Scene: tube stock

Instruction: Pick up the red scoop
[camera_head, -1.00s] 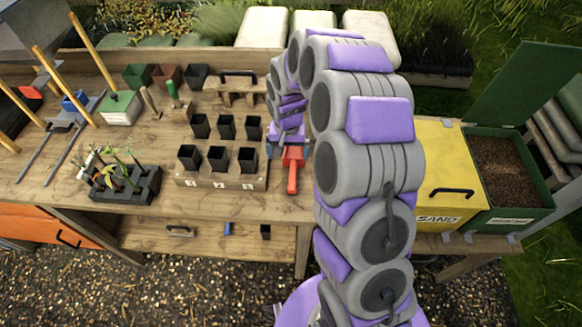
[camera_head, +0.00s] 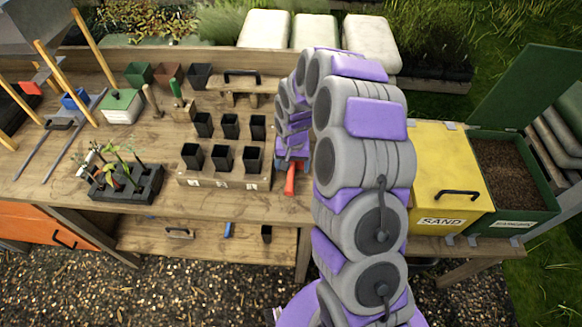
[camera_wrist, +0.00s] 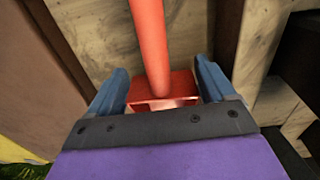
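The red scoop (camera_head: 290,179) lies on the wooden bench, right of the rack of black pots. In the head view only part of its handle shows below my gripper (camera_head: 292,152); my gripper and arm hide the rest. In the wrist view, the scoop's round handle (camera_wrist: 150,40) runs up the picture from its wider red body (camera_wrist: 165,84). My gripper (camera_wrist: 163,88) has its two blue fingers spread wide, one on each side of the red body. The fingers are close to its sides; contact is not clear.
The pot rack (camera_head: 225,185) stands just left of the scoop. A small wooden stand (camera_head: 233,84) with a black handle is behind it. The yellow sand bin (camera_head: 440,180) and an open green bin (camera_head: 512,215) are to the right of my arm.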

